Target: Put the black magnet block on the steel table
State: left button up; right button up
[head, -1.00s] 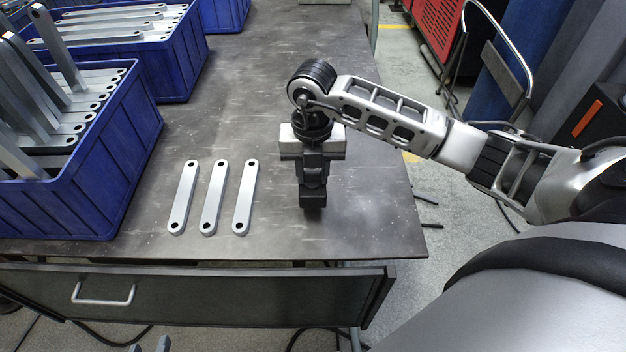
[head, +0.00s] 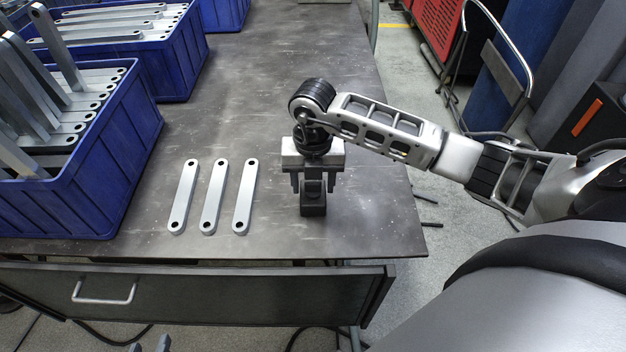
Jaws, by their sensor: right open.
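The black magnet block (head: 313,205) stands upright on the steel table (head: 270,110), near its front edge and right of the row of flat brackets. My right gripper (head: 312,186) is open directly above and around the top of the block, with its dark fingers apart on either side. The fingers partly hide the block's upper part. I cannot make out my left gripper in the head view.
Three galvanized brackets (head: 213,198) lie side by side left of the block. Blue crates (head: 125,140) full of brackets stand at the left and back left. Below the front edge is a drawer (head: 200,300). Two pale tips (head: 163,344) at the bottom edge are unclear.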

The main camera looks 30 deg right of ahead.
notch_tip(320, 180, up, 12)
dwell(0.4)
dwell(0.5)
